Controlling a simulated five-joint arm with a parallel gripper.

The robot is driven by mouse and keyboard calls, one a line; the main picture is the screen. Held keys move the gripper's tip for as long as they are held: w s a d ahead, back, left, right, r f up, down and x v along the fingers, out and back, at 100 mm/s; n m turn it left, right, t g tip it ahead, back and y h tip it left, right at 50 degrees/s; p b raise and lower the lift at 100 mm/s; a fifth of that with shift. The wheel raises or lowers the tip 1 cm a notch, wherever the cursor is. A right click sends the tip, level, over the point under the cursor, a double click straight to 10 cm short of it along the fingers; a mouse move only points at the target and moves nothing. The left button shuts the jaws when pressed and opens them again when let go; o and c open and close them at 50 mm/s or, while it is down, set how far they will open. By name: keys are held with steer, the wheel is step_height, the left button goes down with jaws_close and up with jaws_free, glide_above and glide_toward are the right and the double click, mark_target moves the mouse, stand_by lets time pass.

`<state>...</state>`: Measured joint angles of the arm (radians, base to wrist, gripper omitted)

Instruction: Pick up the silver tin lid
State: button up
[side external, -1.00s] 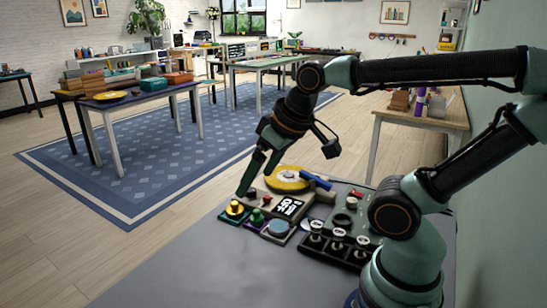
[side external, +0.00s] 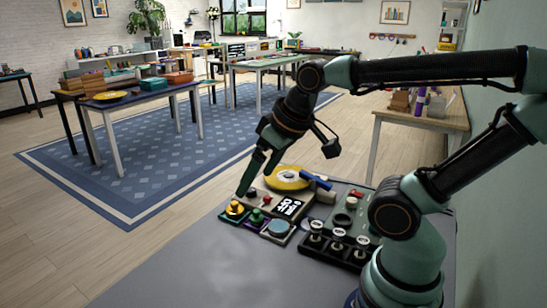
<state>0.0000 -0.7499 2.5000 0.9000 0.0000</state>
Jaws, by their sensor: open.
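Nothing shows between the fingers. At this size I cannot tell the disc's rim or exact height.
The grey tabletop (side external: 190,270) is clear at front left.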

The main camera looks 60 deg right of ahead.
steer(key=c, duration=0.6)
steer(key=m+g, duration=0.6)
steer(key=m, duration=1.4)
glide_above(311, 219)
step_height(311, 219, down, 12)
steer(key=shift+d+f, duration=0.1)
steer(key=shift+f, duration=6.05)
